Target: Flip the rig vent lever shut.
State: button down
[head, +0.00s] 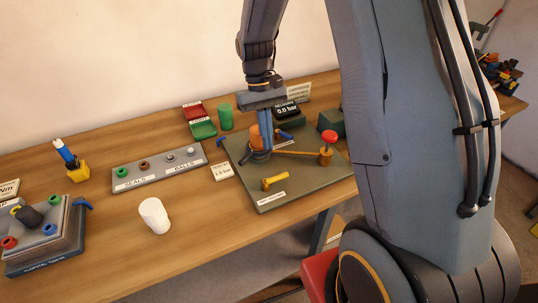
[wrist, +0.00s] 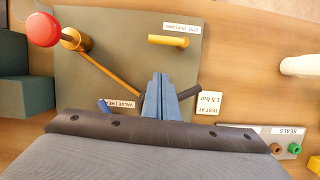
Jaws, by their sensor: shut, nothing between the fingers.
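The rig is a grey-green plate (head: 300,190) on the bench, with fittings on it. A blue lever (head: 285,135) stands behind my gripper, below the pressure display. A blue piece also shows in the wrist view (wrist: 103,105), beside a partly covered label. I cannot tell for certain that it is the vent lever. A yellow handle (head: 275,181), also in the wrist view (wrist: 168,40), lies near the front edge by a small label. My gripper (head: 267,148) points down over the rig, beside an orange cylinder (head: 256,135) and a dark fitting. Its fingers (wrist: 161,78) are shut and empty.
A red-topped brass pump (head: 327,150) stands on the rig's right, joined by an orange pipe (head: 295,153). The display (head: 286,110) reads 0.0 bar. A seals-and-balls tray (head: 158,172), white cup (head: 154,215) and green cup (head: 225,117) stand left of the rig.

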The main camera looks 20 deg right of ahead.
jog(key=shift+b+v, duration=0.7)
jog(key=shift+v, duration=2.05)
jog(key=s+f+t+b, duration=0.1)
jog(key=s+f+t, duration=0.1)
jog(key=s, duration=0.5)
jog(key=s+f+t+b, duration=0.1)
jog(key=s+f+t, duration=0.1)
jog(key=s, duration=0.4)
jog(key=shift+s+a+f+m+t+b, duration=0.25)
jog(key=shift+s+f+m+t+b, duration=0.05)
jog(key=shift+s+m+t+b, duration=0.1)
